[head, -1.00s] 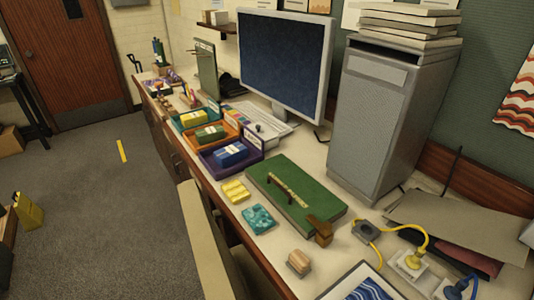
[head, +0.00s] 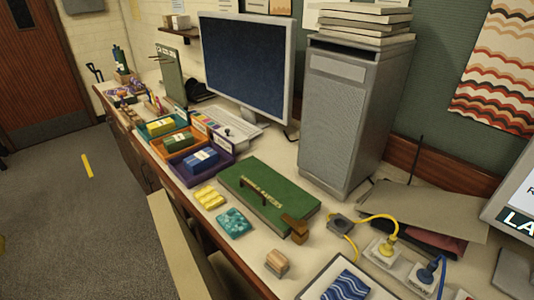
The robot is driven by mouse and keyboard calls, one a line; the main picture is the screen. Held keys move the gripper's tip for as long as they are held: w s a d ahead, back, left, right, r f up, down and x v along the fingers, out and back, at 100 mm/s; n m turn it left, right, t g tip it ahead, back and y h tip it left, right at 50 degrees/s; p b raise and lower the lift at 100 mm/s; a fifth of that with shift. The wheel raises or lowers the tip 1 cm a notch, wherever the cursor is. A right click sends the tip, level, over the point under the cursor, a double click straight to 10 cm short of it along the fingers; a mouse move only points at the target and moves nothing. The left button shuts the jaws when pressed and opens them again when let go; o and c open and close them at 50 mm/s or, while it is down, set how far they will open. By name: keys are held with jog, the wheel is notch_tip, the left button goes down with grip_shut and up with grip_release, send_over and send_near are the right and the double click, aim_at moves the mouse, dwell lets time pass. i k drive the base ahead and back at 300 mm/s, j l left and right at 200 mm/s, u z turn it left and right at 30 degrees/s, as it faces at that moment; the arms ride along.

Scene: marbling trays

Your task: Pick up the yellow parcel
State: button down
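A small yellow parcel-like block (head: 209,196) with a patterned top lies on the desk, left of a green board and just behind a teal patterned block (head: 233,222). Another yellow block (head: 160,127) with a pale label sits in the teal tray (head: 141,131) farther back. I cannot tell from the picture which of the two yellow things is the parcel. My gripper is not in view.
An orange tray (head: 163,151) holds a green block and a purple tray (head: 181,175) a blue one. The green board (head: 240,200), wooden block (head: 277,262), monitor (head: 245,65), grey tower (head: 340,115) and yellow cable (head: 378,218) crowd the desk. A tan panel (head: 180,250) stands before its front edge.

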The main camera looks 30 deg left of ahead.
aim_at(159, 128)
jog(key=i+j+u, duration=0.2)
jog(key=j, duration=0.4)
jog(key=i+j+u, duration=0.2)
jog(key=j, duration=0.35)
jog(key=i+j+u, duration=0.2)
jog(key=j, duration=0.3)
jog(key=i+j+u, duration=0.15)
jog(key=i+j, duration=0.2)
jog(key=j, duration=0.15)
jog(key=i+j+u, duration=0.2)
jog(key=i+j, duration=0.15)
jog(key=k+j, duration=0.05)
jog(key=j, duration=0.05)
